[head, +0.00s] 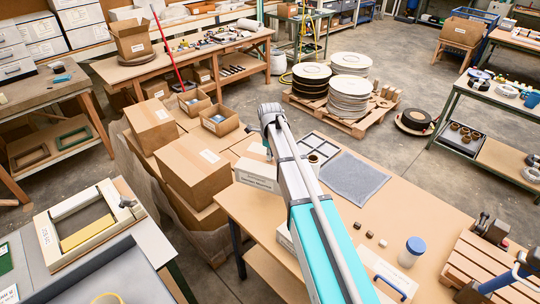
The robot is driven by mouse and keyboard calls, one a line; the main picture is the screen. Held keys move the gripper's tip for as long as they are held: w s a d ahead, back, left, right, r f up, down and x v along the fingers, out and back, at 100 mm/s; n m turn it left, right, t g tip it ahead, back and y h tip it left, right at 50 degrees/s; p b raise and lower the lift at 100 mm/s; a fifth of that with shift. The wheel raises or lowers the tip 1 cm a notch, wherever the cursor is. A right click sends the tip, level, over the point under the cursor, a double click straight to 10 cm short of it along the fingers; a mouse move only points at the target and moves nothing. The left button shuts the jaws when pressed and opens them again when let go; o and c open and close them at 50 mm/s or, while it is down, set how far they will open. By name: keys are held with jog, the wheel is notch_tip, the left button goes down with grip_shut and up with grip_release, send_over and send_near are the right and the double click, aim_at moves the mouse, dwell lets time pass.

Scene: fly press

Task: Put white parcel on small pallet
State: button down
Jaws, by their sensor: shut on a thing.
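The white parcel (256,182), a pale box with printed lettering on its side, is at the table's far left corner, just below the end of my arm. My gripper (268,153) points down at it and is shut on it. The fingers are small and partly hidden by my arm, which also covers the parcel's right end. I cannot tell whether the parcel touches the table. The small pallet (496,264), made of brown wooden slats, lies on the same table at the lower right, well apart from the parcel.
The tan table (440,217) also bears a grey mat (354,178), a white-framed tray (318,146), small dark blocks (370,234) and a blue-lidded jar (411,251). Brown cartons (195,172) are stacked close left of the parcel. Bare table lies right of the mat.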

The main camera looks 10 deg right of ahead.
notch_tip(320, 180, up, 13)
jog(key=p, duration=1.2)
jog(key=shift+r, duration=0.1)
dwell(0.8)
